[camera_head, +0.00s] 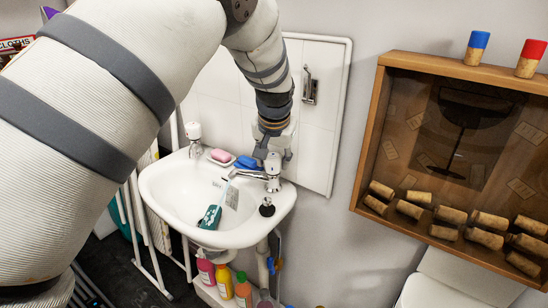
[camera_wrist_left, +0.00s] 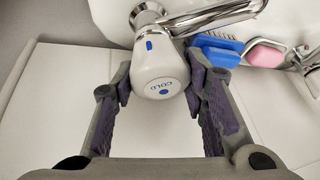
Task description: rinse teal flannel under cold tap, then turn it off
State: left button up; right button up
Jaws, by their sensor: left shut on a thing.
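The white basin (camera_head: 165,205) hangs on the wall in the middle of the head view. The cold tap (camera_head: 272,178) is at its right back; its white knob, marked COLD with a blue dot, fills the middle of the left wrist view (camera_wrist_left: 160,75). My left gripper (camera_wrist_left: 165,85) is shut on this knob, one finger on each side; in the head view it comes down from above (camera_head: 274,148). A teal flannel (camera_head: 209,217) with a pale label-like patch lies in the bowl below the spout. A faint pale streak shows under the spout. My right gripper is out of view.
A pink soap (camera_head: 220,155) and a blue brush (camera_head: 246,162) sit on the back rim, close to the cold tap. A second tap (camera_head: 194,138) stands at the left. Bottles (camera_head: 224,281) stand below. A wooden cork box (camera_head: 365,150) hangs at right.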

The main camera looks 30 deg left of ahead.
pick_arm(q)
jog(key=shift+f, duration=0.1)
jog(key=o, duration=1.2)
jog(key=shift+c, duration=0.2)
jog(key=shift+s+d+r, duration=0.1)
jog(key=shift+r, duration=0.35)
jog(key=v, duration=1.1)
jog(key=shift+s, duration=0.15)
